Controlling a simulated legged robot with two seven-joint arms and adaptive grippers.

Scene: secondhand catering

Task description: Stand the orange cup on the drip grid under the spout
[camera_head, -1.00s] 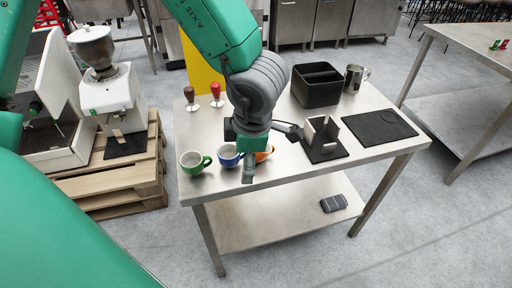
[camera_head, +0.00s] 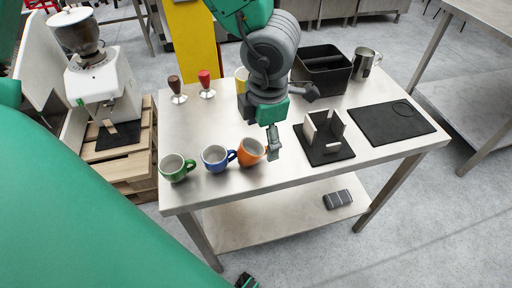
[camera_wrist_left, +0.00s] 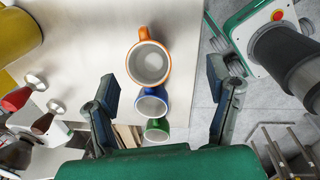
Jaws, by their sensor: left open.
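The orange cup (camera_head: 249,153) stands upright near the table's front edge, at the right end of a row of cups. In the left wrist view the orange cup (camera_wrist_left: 148,62) shows its open mouth, handle toward the top of the picture. My left gripper (camera_head: 273,152) is just right of the cup in the head view, its fingers pointing down. In the left wrist view the left gripper (camera_wrist_left: 162,78) is open, with nothing held; contact with the cup cannot be told. The drip grid and spout are not visible; my green arm covers much of the left side.
A blue cup (camera_head: 215,158) and green cup (camera_head: 176,168) stand left of the orange one. Two tampers (camera_head: 206,84), a black box (camera_head: 321,70), a steel pitcher (camera_head: 366,62), and a black mat (camera_head: 391,122) are on the table (camera_head: 300,174). A grinder (camera_head: 104,85) stands left.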

